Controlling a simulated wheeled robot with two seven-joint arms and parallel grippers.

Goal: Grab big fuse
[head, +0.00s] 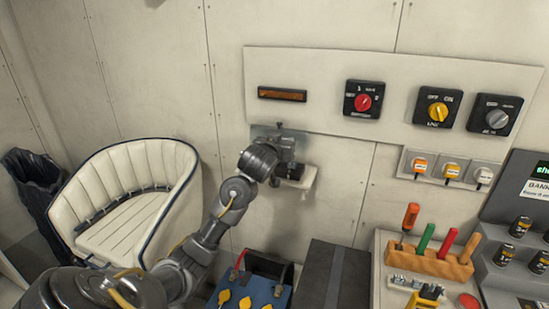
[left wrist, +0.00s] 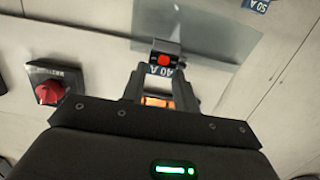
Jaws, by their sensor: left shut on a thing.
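My left gripper (head: 286,167) is up against the back wall panel, below the amber-brown bar. It also shows in the left wrist view (left wrist: 160,78). There its two fingers are shut on a small black block with a red square and a "40 A" label (left wrist: 164,54), which I take to be the fuse. An orange part (left wrist: 157,101) shows between the fingers. In the head view the gripper and wrist mostly hide the block. Whether it is seated or free of the wall, I cannot tell. My right gripper is not in view.
A panel (head: 330,65) carries the amber-brown bar (head: 282,94), a red rotary switch (head: 363,100), a yellow one (head: 438,110) and a grey one (head: 495,115). A cream seat (head: 130,165) is at left. Coloured-handled tools stand in a wooden rack (head: 432,262) at lower right.

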